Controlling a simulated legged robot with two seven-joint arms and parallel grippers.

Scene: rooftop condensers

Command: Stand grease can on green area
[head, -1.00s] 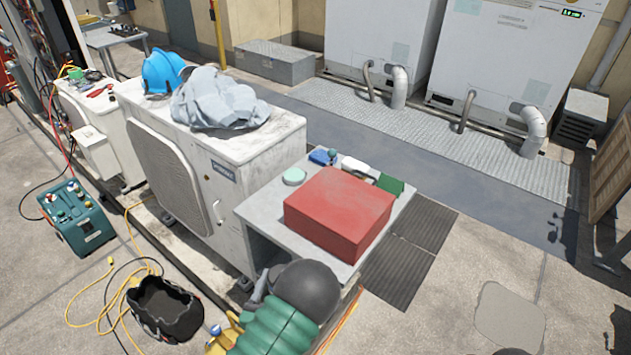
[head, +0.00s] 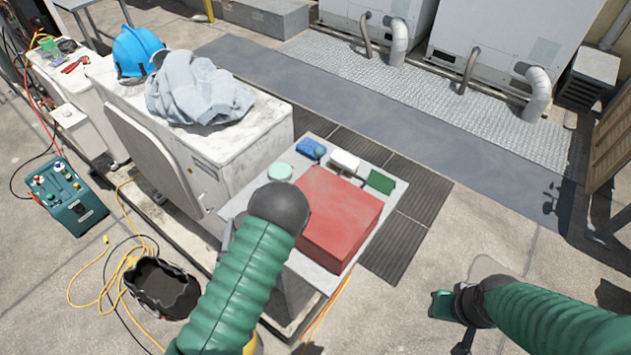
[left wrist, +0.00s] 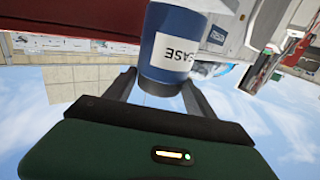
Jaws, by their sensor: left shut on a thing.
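The grease can (left wrist: 168,50) is blue with a white label, which reads upside down in the left wrist view. My left gripper (left wrist: 158,88) is shut on it, one finger on each side. In the head view my left arm hides that gripper and the can. A small dark green area (head: 380,181) lies at the right back corner of the low grey bench top (head: 322,277), behind the red box. My right gripper (head: 452,305) is in the head view, out over the floor right of the bench; its fingers are unclear.
The red box (head: 338,218) fills much of the bench. A mint round item (head: 280,172), a blue item (head: 311,149) and a white item (head: 344,161) line its back. A condenser (head: 190,130) bearing a grey cloth (head: 200,95) stands left.

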